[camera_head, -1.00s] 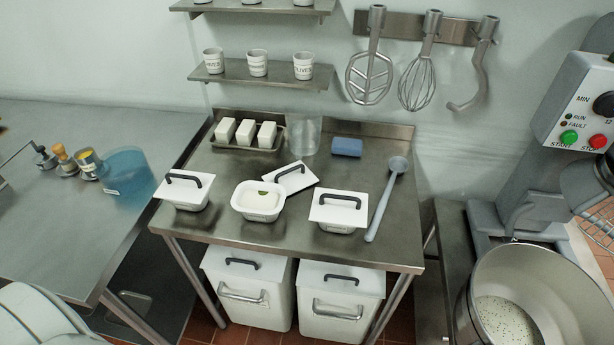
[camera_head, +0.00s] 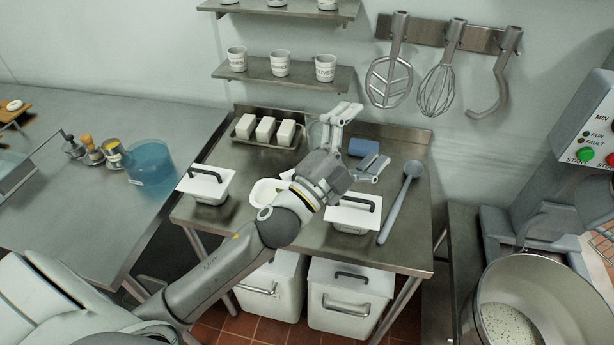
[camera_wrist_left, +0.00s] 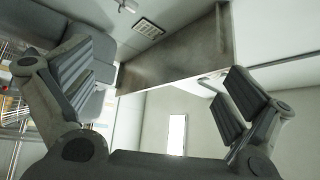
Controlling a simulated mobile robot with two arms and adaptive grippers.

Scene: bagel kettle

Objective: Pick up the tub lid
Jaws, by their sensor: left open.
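The loose white tub lid, seen earlier with a dark handle, is almost wholly hidden behind my left arm in the head view; only a white sliver (camera_head: 287,174) shows. The open white tub (camera_head: 263,191) is partly covered by my arm. Lidded tubs stand to its left (camera_head: 206,183) and right (camera_head: 353,213), each with a dark handle. My left gripper (camera_head: 360,141) is open and empty above the back of the steel table (camera_head: 400,235). In the left wrist view its fingers (camera_wrist_left: 160,95) are wide apart, with no lid between them. My right gripper is not in view.
A tray of white blocks (camera_head: 266,131), a blue block (camera_head: 363,147) and a grey ladle (camera_head: 400,200) are on the table. A shelf with cups (camera_head: 281,80) and hanging mixer tools (camera_head: 440,85) are behind.

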